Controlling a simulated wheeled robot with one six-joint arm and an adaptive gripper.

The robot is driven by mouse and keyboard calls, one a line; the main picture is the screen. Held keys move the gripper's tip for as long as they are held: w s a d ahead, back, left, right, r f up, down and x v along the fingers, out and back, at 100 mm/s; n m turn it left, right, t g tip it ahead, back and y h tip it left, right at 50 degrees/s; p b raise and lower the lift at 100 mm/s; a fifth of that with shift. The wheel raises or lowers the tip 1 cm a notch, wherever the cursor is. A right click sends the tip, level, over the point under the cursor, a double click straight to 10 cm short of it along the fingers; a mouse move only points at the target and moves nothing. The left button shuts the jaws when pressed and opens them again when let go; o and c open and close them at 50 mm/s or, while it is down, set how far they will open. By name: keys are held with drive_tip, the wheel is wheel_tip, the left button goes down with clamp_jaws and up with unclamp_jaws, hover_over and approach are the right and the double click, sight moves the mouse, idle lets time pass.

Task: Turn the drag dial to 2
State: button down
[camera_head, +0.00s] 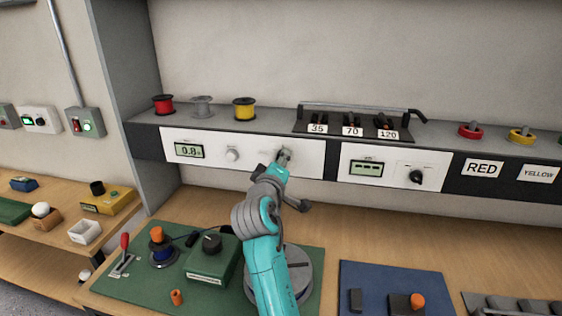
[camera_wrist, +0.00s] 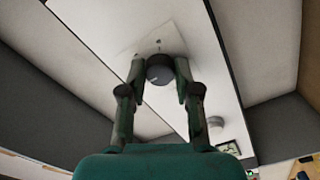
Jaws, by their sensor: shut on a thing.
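My gripper (camera_head: 284,157) is at the right part of the left white panel (camera_head: 211,143) in the head view. In the wrist view my gripper (camera_wrist: 160,78) has its two fingers on either side of a dark round dial (camera_wrist: 159,67) and is shut on it. I take this for the drag dial; its label cannot be read. In the head view the gripper hides that dial. The panel's display (camera_head: 189,151) appears to read 0.8. A light grey knob (camera_head: 232,155) sits between display and gripper. The dial's setting cannot be read.
A second panel with a display (camera_head: 366,169) and a black knob (camera_head: 416,176) is to the right. Spools (camera_head: 244,108) and a rack labelled 35, 70, 120 (camera_head: 352,125) stand on the shelf above. A green mat (camera_head: 140,277) with devices lies below.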

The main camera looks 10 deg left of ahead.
idle(0.3)
drive_tip(key=c, duration=0.8)
unclamp_jaws()
drive_tip(key=s, duration=1.2)
drive_tip(key=shift+a, duration=0.2)
